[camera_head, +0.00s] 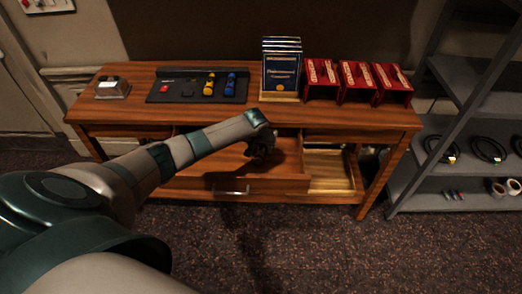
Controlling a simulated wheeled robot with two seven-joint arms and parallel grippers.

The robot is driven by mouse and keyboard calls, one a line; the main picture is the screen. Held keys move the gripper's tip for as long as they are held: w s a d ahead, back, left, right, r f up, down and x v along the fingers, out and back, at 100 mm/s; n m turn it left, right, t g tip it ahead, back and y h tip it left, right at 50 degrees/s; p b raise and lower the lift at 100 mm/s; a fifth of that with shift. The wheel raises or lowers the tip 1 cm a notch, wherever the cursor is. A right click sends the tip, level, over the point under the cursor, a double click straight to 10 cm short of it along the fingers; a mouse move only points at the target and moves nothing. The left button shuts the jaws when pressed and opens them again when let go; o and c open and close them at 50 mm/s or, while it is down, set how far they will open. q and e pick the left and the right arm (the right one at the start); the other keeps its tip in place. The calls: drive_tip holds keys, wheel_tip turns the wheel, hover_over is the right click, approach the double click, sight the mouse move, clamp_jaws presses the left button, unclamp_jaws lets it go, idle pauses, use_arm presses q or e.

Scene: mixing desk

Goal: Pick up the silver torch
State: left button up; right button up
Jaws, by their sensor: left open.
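I cannot make out a silver torch anywhere in view; my gripper and forearm cover part of the open drawer. My left arm reaches in from the left, and my left gripper (261,151) points down over the open wooden drawer (222,160) of the desk (143,118). The gripper is small and dark here, and its jaws are open. I cannot tell whether anything lies between or just below them. My right gripper is not in view.
On the desk top stand a grey device (113,89), a dark panel with coloured knobs (187,90), blue booklets in a holder (281,70) and three red boxes (357,80). A lit compartment (329,172) is right of the drawer. A grey shelf (470,118) with cables stands at right.

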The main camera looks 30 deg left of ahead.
use_arm(q)
drive_tip(key=shift+f, duration=0.1)
idle(0.4)
clamp_jaws()
drive_tip(key=shift+r, duration=0.2)
